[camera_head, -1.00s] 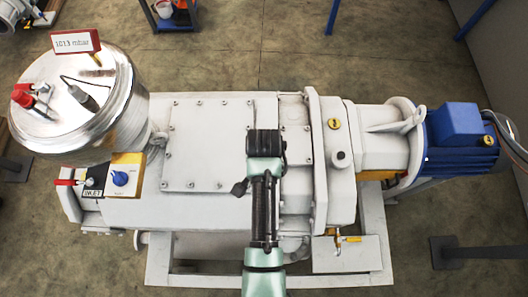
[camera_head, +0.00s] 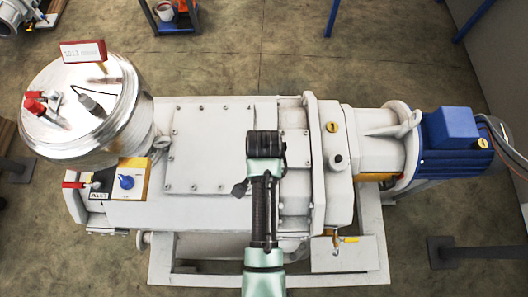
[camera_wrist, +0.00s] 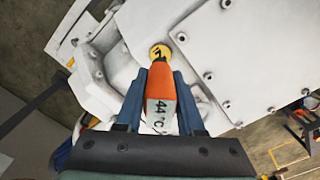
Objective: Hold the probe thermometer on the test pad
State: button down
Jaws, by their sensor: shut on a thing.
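My gripper (camera_wrist: 160,74) is shut on the probe thermometer (camera_wrist: 161,90), an orange body with a pale display reading 44 °C, between its two blue fingers. Beyond the thermometer's far end in the wrist view is a round yellow pad (camera_wrist: 159,52) with a black mark, on the pale machine housing. The thermometer's end overlaps the pad's near edge in the picture; I cannot tell if they touch. In the head view my arm covers the thermometer. That view shows similar yellow discs on the machine's flange (camera_head: 332,127) and on the blue motor (camera_head: 488,141).
The white machine (camera_head: 150,210) fills the middle. A shiny metal vessel (camera_head: 125,115) with red fittings stands at its left end, beside a blue knob (camera_head: 127,182). A bolted cover plate (camera_head: 212,150) lies left of my arm. Floor is open behind the machine.

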jog(key=shift+r+p, duration=2.05)
jog(key=shift+r, duration=0.2)
